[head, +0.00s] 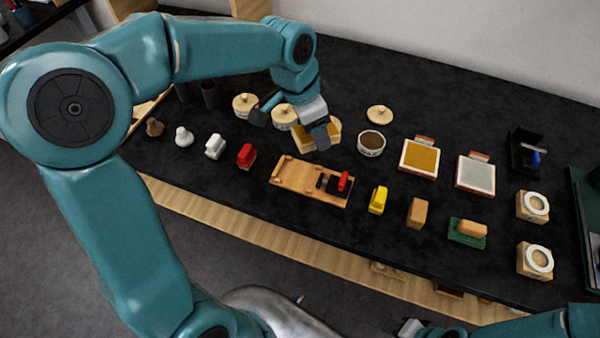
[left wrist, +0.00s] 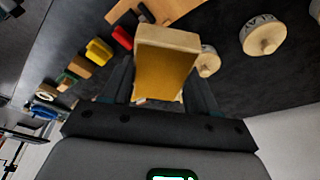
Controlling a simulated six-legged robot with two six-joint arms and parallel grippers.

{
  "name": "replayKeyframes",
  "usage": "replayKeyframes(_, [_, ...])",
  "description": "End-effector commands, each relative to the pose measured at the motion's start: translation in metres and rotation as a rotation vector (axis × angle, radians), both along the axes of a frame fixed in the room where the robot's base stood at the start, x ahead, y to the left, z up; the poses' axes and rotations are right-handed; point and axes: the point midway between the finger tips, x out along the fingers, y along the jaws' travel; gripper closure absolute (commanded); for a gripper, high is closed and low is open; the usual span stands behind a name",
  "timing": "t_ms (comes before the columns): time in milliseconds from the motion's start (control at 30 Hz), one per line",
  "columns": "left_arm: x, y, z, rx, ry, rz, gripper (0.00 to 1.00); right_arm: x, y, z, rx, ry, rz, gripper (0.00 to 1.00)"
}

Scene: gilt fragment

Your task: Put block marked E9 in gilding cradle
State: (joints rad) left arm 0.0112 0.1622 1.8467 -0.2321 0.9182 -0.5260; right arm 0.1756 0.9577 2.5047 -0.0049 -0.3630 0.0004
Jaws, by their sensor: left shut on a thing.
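My left gripper (head: 290,127) is above the back middle of the black table, shut on a wooden block with a gold face (head: 329,131). In the left wrist view the block (left wrist: 167,62) sits between the two fingers, with its pale wooden edge towards the top; no marking can be read on it. A wooden board (head: 295,175) with pegs, a black piece and a red piece lies nearer the front and looks like the gilding cradle. The board's edge also shows in the left wrist view (left wrist: 172,8). My right gripper (head: 410,327) is only partly visible at the bottom edge.
Left of the board stand a red block (head: 246,155) and white pieces; right of it, a yellow block (head: 378,200) and a tan block (head: 417,213). Round lidded pots and a brown-filled bowl (head: 371,144) stand behind. Gold (head: 420,157) and silver trays (head: 475,173) lie right.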

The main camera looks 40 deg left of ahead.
Motion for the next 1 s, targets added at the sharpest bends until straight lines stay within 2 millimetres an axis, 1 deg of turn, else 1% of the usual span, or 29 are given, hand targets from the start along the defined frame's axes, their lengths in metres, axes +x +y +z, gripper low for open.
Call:
replayKeyframes(33, [-0.002,0.008,0.013,-0.001,-0.006,-0.089,0.72,0.000,0.000,0.002,0.000,0.000,0.000,0.57])
replayKeyframes(100, [-0.006,0.015,0.029,-0.001,-0.006,-0.243,0.72,0.000,0.000,0.002,0.000,0.000,0.000,0.57])
replayKeyframes(200, [-0.013,0.023,0.049,0.000,-0.005,-0.445,0.72,0.000,0.000,0.003,0.000,0.000,0.000,0.57])
replayKeyframes(300, [-0.019,0.028,0.064,0.001,-0.003,-0.600,0.72,0.000,0.000,0.004,0.000,0.000,0.000,0.57])
replayKeyframes(400, [-0.023,0.031,0.073,0.002,-0.002,-0.697,0.72,0.000,0.000,0.004,0.000,0.000,0.000,0.57])
replayKeyframes(467, [-0.024,0.031,0.070,0.001,-0.001,-0.725,0.72,0.000,0.000,0.003,0.000,0.000,0.000,0.57])
replayKeyframes(567, [-0.026,0.031,0.051,0.000,0.003,-0.740,0.72,0.000,0.000,0.001,0.000,0.000,0.000,0.57])
replayKeyframes(800, [-0.026,0.030,-0.021,-0.001,0.007,-0.738,0.72,0.000,0.000,-0.002,0.000,0.000,0.000,0.57])
replayKeyframes(900, [-0.026,0.029,-0.048,0.000,0.005,-0.738,0.72,0.000,0.000,-0.002,0.000,0.000,0.000,0.57])
replayKeyframes(1000, [-0.025,0.028,-0.067,0.001,0.003,-0.738,0.72,0.000,0.000,-0.002,0.000,0.000,0.000,0.57])
